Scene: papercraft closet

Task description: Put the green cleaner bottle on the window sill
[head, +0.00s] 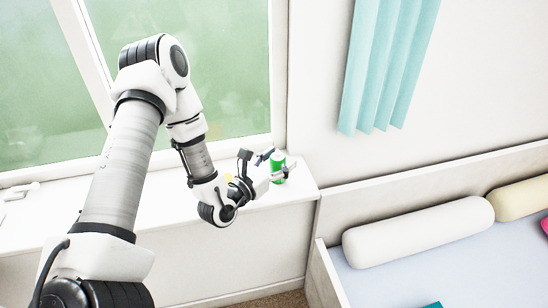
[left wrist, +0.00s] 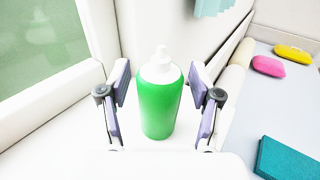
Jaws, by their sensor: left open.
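The green cleaner bottle (head: 278,168) stands upright on the white window sill (head: 302,180), near the sill's right end. In the left wrist view the green bottle (left wrist: 160,105) with its white cap is between the two fingers of my left gripper (left wrist: 160,108). A gap shows on each side of the bottle, so the fingers are apart from it. In the head view my left gripper (head: 273,165) reaches the bottle from the left and hides part of it. My right gripper is in neither view.
A window (head: 225,60) rises behind the sill. A teal curtain (head: 385,65) hangs to the right. Below right is a bed (head: 390,290) with a white bolster (head: 420,232). Pink (left wrist: 268,66) and yellow (left wrist: 293,54) items and a teal item (left wrist: 290,158) lie on it.

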